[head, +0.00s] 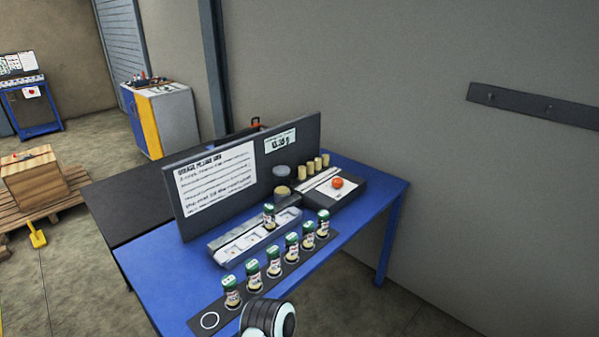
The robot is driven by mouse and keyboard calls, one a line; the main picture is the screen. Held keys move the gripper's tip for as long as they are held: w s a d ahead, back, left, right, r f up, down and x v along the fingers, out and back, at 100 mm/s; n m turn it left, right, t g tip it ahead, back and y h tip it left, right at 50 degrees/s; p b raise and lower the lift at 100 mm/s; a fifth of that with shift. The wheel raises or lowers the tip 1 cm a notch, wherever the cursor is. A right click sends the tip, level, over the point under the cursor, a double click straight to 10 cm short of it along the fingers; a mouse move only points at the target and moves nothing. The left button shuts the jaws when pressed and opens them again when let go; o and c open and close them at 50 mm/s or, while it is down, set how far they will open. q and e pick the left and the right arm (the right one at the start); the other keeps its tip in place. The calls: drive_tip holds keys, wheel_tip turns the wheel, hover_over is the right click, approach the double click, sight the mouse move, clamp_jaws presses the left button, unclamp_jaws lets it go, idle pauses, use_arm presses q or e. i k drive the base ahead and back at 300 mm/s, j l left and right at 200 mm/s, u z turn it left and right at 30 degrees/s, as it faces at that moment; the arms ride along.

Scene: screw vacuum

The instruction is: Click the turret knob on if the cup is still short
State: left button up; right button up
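On the blue table (180,262), a dark round part (282,172), possibly the turret knob, stands before the upright dark board. A small tan round piece (282,191), possibly the cup, is just below it; its contents are too small to make out. A small display (280,140) on the board shows digits too blurred to read surely. An orange-red round knob (337,183) sits on a dark box to the right. Which of these is the turret knob I cannot tell for certain. Neither of my grippers is in view; only a rounded link of mine shows at the bottom edge.
Several green-capped jars (273,262) stand on a dark strip along the front, with an empty ring (209,320) at its left end. One more jar (269,216) stands on a grey tray (230,250). Several tan cylinders (313,166) stand behind the box. A wall closes the right.

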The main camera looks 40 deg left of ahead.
sight(337, 182)
drive_tip(key=i+l+u, duration=0.1)
drive_tip(key=i+u, duration=0.2)
drive_tip(key=u, duration=0.15)
drive_tip(key=i+l+u, duration=0.15)
drive_tip(key=i+u, duration=0.15)
drive_tip(key=u, duration=0.15)
drive_tip(key=i+l+u, duration=0.25)
drive_tip(key=u, duration=0.2)
drive_tip(key=i+l+u, duration=0.2)
drive_tip(key=l+u, duration=0.25)
drive_tip(key=i+l+u, duration=0.15)
drive_tip(key=l+u, duration=1)
drive_tip(key=l, duration=0.25)
drive_tip(key=i, duration=0.05)
